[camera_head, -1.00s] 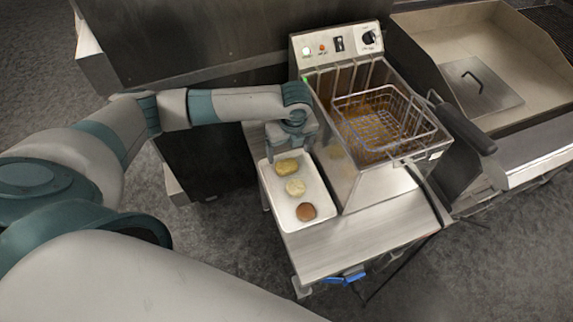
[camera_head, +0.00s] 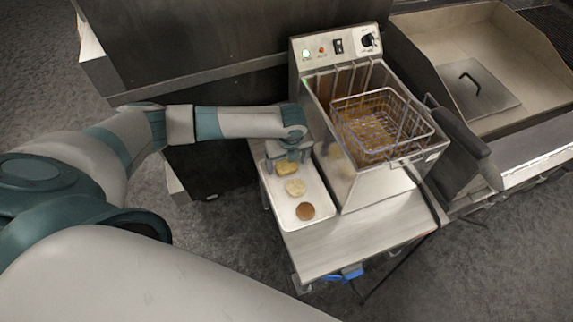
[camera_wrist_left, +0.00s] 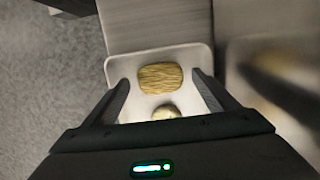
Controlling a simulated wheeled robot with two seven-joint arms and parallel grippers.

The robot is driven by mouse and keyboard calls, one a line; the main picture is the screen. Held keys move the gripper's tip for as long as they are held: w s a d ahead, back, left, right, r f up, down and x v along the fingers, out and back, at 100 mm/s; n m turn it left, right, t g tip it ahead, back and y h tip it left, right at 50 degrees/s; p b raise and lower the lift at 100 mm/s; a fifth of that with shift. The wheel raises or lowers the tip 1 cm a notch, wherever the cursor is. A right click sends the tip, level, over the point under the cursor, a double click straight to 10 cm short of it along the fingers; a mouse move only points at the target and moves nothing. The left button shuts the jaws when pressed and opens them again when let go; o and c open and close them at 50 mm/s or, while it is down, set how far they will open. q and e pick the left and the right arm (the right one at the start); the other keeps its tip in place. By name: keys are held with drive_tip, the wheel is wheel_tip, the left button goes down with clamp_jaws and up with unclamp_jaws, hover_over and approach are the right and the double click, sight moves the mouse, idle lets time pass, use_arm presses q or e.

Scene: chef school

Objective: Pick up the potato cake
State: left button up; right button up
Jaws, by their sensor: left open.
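A white tray (camera_head: 315,189) stands left of the fryer and holds three pieces of food in a row. The oblong golden piece (camera_head: 287,168) at the back looks like the potato cake. It also shows in the left wrist view (camera_wrist_left: 160,77), ridged and lying flat between the lines of my two fingers. A pale round piece (camera_head: 295,187) and a brown round piece (camera_head: 306,211) lie in front of it. My left gripper (camera_head: 290,158) is open and empty above the back of the tray, over the oblong piece, pointing down. My right gripper is not in view.
The fryer (camera_head: 350,182) with its wire basket (camera_head: 380,120) stands close to the tray's right side. Its basket handle juts right. The metal table (camera_head: 350,240) is clear in front of the tray. A dark cabinet stands behind.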

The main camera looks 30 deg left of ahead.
sight(287, 166)
use_arm(q)
drive_tip(key=shift+f, duration=0.5)
drive_tip(key=c, duration=1.1)
drive_tip(key=shift+c, duration=0.2)
drive_tip(key=shift+w+r, duration=0.1)
drive_tip(key=shift+r, duration=0.1)
wheel_tip(287, 166, up, 10)
drive_tip(key=b, duration=0.2)
drive_tip(key=shift+f, duration=0.15)
